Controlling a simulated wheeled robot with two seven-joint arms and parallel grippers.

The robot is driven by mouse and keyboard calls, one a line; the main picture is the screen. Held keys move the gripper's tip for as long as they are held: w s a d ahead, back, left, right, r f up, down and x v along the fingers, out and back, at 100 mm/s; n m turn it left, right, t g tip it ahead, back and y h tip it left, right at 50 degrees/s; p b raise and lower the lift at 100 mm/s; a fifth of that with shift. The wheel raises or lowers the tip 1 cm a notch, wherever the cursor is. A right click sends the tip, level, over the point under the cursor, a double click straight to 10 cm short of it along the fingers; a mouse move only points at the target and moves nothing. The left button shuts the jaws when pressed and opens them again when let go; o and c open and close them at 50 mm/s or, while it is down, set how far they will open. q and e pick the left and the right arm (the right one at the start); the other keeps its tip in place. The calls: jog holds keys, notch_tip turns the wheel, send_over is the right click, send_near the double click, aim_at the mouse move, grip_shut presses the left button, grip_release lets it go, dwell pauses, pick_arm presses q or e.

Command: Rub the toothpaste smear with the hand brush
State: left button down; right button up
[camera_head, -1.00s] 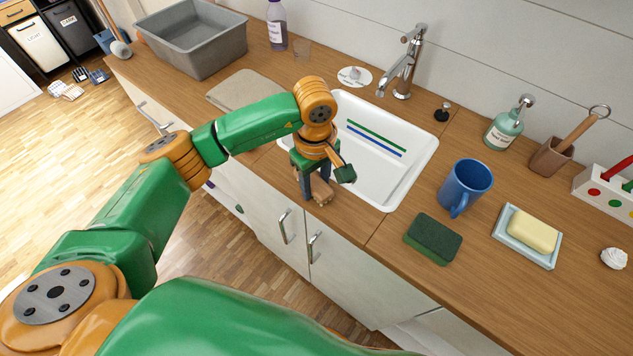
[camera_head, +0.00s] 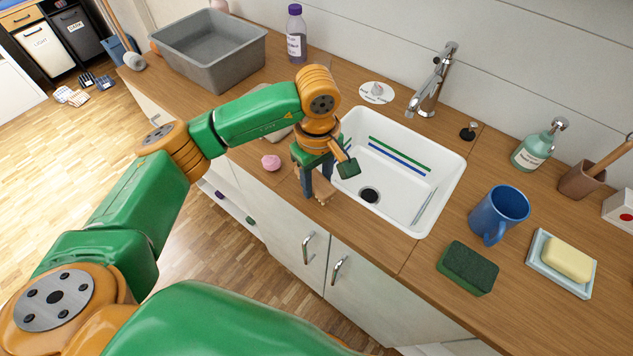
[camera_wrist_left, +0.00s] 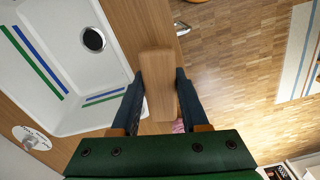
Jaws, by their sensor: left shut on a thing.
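My left gripper (camera_head: 317,186) is shut on the hand brush (camera_head: 322,189), which shows as a plain wooden block. In the left wrist view the brush (camera_wrist_left: 158,84) sits between the two dark fingers; its bristles are not visible. The gripper is at the front-left corner of the white sink (camera_head: 447,190), by the counter's front edge; I cannot tell whether the brush touches anything. Green and blue stripes (camera_head: 400,157) run along the sink's back wall, and the left wrist view shows another pair (camera_wrist_left: 105,95). I cannot tell whether any is the toothpaste smear. My right gripper is not in view.
A pink lump (camera_head: 270,162) lies on the counter left of the gripper. A grey tub (camera_head: 210,58) and purple-capped bottle (camera_head: 296,38) stand behind. The tap (camera_head: 432,80) rises behind the sink. A blue mug (camera_head: 499,212), green sponge (camera_head: 467,267) and soap dish (camera_head: 546,281) are right.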

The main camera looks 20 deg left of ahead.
pick_arm(q)
jog(key=shift+s+d+r+p, duration=0.15)
jog(key=shift+r+p, duration=0.3)
jog(key=shift+r, duration=0.6)
jog(key=shift+r+p, duration=0.9)
jog(key=shift+r, duration=0.6)
